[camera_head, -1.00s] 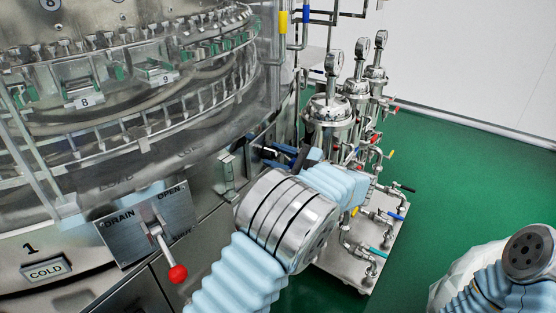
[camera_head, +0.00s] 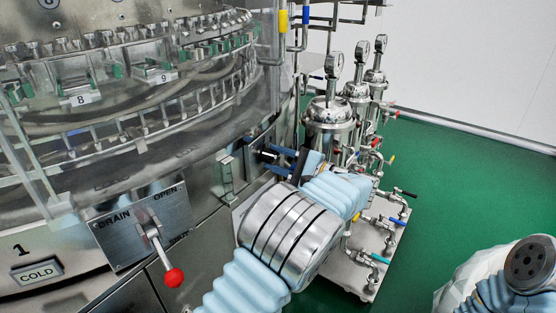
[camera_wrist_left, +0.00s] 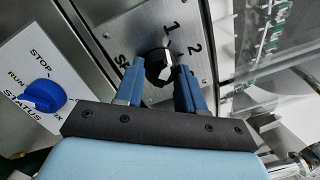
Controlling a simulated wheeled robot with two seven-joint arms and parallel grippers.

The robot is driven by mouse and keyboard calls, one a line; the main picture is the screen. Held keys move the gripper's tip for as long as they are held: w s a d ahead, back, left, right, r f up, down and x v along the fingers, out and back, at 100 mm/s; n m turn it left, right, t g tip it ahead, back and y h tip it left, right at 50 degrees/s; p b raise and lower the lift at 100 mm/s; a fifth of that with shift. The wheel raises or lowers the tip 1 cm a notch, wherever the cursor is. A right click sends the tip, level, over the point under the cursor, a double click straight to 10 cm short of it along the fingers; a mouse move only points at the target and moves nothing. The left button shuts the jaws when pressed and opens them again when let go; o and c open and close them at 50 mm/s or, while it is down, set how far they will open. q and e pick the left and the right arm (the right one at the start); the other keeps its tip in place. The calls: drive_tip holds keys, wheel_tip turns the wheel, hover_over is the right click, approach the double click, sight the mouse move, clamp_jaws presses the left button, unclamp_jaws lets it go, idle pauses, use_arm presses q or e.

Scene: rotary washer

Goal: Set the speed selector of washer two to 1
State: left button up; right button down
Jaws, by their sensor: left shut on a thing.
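In the left wrist view, the speed selector is a black knob (camera_wrist_left: 158,62) on a metal panel (camera_wrist_left: 130,28). The printed figures 1 and 2 are beside it, and a label beginning with "S" is partly covered by a finger. My left gripper (camera_head: 274,157) has its blue fingers on both sides of the knob and is shut on it; they also show in the left wrist view (camera_wrist_left: 160,80). I cannot tell which mark the knob points to. In the head view the panel is seen edge-on. My right gripper is out of view; only part of my right arm shows at bottom right.
A blue status knob (camera_wrist_left: 42,97) on a white plate is beside the selector panel. The drain lever (camera_head: 173,276) with its red ball sticks out near my left arm. Steel filter housings (camera_head: 330,112) with pipes stand beyond the gripper. Green floor (camera_head: 450,170) is clear at right.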

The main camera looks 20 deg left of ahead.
use_arm(q)
drive_tip(key=o, duration=1)
drive_tip(key=shift+o, duration=0.2)
drive_tip(key=v, duration=1.3)
drive_tip(key=shift+d+p, duration=0.45)
drive_tip(key=shift+s, duration=0.1)
